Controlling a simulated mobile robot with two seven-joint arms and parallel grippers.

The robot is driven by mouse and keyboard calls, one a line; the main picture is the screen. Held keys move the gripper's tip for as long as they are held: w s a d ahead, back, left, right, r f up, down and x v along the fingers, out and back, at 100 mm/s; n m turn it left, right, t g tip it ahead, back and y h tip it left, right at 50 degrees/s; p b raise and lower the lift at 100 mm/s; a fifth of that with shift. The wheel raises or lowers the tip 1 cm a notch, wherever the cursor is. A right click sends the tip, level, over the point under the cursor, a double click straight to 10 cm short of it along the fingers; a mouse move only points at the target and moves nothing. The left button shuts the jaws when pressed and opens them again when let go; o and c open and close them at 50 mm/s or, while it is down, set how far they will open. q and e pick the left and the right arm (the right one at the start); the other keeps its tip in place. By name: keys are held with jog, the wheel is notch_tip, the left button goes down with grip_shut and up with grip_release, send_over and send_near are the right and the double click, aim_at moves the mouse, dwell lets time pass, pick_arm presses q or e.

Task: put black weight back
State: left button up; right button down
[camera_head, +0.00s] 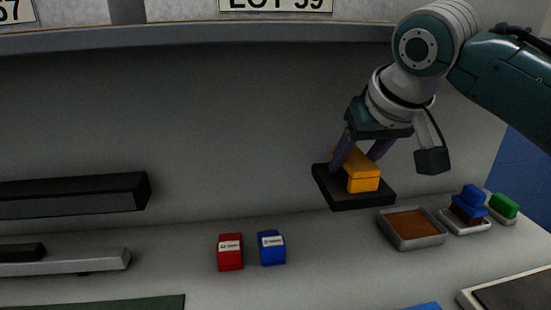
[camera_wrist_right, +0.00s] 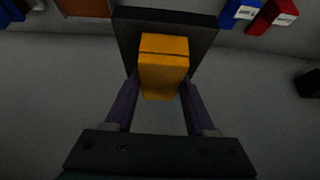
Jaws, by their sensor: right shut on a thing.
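The black weight is a flat black slab (camera_head: 350,197) with an orange block-shaped handle (camera_head: 363,183) on top. My right gripper (camera_head: 358,158) is shut on the orange handle and holds the weight in the air, above and behind the brown-filled tray. In the right wrist view the handle (camera_wrist_right: 164,62) sits between the two purple fingers, and the black slab (camera_wrist_right: 205,40) lies beyond it. My left gripper is not in view.
A grey tray with a brown surface (camera_head: 441,240) stands below right. A blue-handled brush (camera_head: 469,200) and a green-topped item (camera_head: 504,207) stand further right. Red (camera_head: 230,258) and blue (camera_head: 272,258) labelled boxes stand mid-table. A black bar (camera_head: 75,195) is at left.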

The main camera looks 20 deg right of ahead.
aim_at(349, 193)
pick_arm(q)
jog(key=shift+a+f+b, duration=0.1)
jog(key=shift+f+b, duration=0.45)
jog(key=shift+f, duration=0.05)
pick_arm(e)
notch_tip(349, 193, down, 6)
jog(key=shift+f, duration=0.15)
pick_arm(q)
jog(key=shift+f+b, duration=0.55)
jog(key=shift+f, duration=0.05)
pick_arm(e)
notch_tip(349, 193, down, 4)
jog(key=shift+f, duration=0.15)
jog(key=shift+w+f, duration=0.2)
jog(key=shift+f, duration=0.05)
jog(key=shift+f, duration=0.15)
jog(key=c, duration=0.7)
grip_release()
jog(key=shift+s+f, duration=0.15)
jog(key=shift+f, duration=0.05)
jog(key=o, duration=0.5)
jog(key=shift+c, duration=0.2)
jog(key=shift+r, duration=0.15)
